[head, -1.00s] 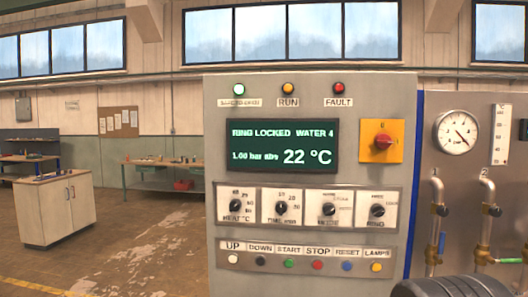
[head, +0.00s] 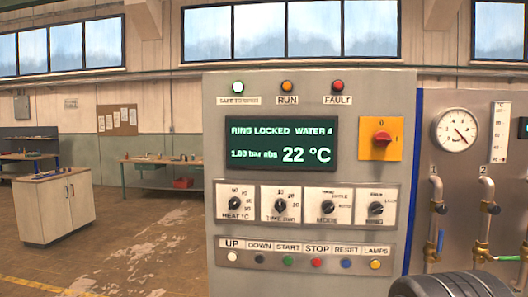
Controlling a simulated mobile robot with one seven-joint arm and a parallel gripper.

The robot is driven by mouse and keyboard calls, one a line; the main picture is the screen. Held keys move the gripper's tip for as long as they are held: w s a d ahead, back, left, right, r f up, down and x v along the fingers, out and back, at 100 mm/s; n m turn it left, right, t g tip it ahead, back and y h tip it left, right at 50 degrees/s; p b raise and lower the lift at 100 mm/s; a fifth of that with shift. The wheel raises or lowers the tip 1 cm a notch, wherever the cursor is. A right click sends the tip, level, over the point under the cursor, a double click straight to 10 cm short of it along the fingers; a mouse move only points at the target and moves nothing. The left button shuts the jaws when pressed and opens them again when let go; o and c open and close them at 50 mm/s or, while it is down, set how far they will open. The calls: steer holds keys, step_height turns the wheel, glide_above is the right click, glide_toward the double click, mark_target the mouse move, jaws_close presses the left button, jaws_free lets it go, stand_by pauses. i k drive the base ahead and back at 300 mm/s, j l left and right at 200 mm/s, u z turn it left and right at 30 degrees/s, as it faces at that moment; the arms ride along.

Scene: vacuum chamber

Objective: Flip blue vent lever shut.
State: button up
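A small blue lever (head: 441,241) hangs roughly upright beside the left pipe, numbered 1, on the grey panel at the right of the head view. I cannot read a vent label on it. A green lever (head: 508,258) sticks out sideways to the right from the pipe numbered 2. My gripper is not in view, so its distance from the levers does not show.
A control cabinet (head: 308,110) fills the middle, its screen (head: 282,143) reading ring locked and 22 °C. The green lamp (head: 238,87) is bright. A pressure gauge (head: 456,130) sits above the pipes. A dark ribbed shape covers the bottom right.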

mark_target(440, 240)
steer(key=i+l+z, duration=0.15)
steer(key=l+z, duration=0.25)
steer(key=i+l+z, duration=0.2)
steer(key=l+z, duration=0.2)
